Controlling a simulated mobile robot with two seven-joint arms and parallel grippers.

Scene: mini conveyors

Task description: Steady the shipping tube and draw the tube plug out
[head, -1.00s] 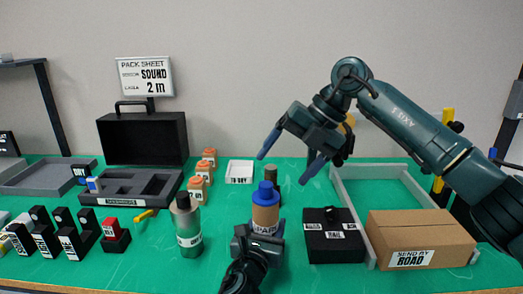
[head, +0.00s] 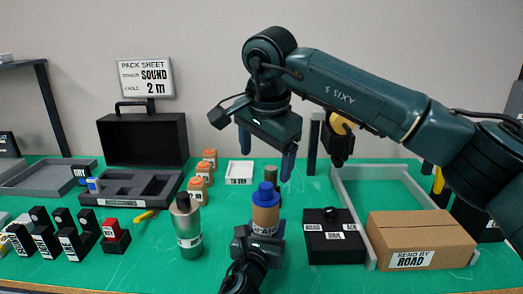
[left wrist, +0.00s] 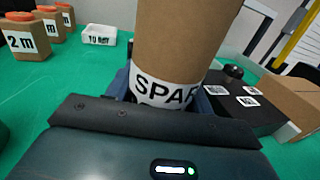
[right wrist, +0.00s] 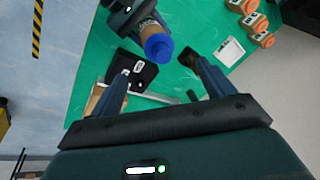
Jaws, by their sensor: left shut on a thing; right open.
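The shipping tube (head: 265,217) is a brown cylinder with a white label, standing upright on the green bench. Its blue tube plug (head: 265,192) sits in the top. My left gripper (head: 258,245) is shut around the lower part of the tube; in the left wrist view the tube (left wrist: 185,45) fills the middle, its top out of frame. My right gripper (head: 266,160) is open and empty, pointing down above the plug. In the right wrist view the plug (right wrist: 158,47) shows beyond and between the open fingers.
A dark green bottle (head: 187,225) stands left of the tube. A black box (head: 333,245) and a cardboard box (head: 420,238) are on the right. Orange-topped blocks (head: 197,190) and a white tray (head: 239,172) lie behind. A dark cylinder stands close behind the tube.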

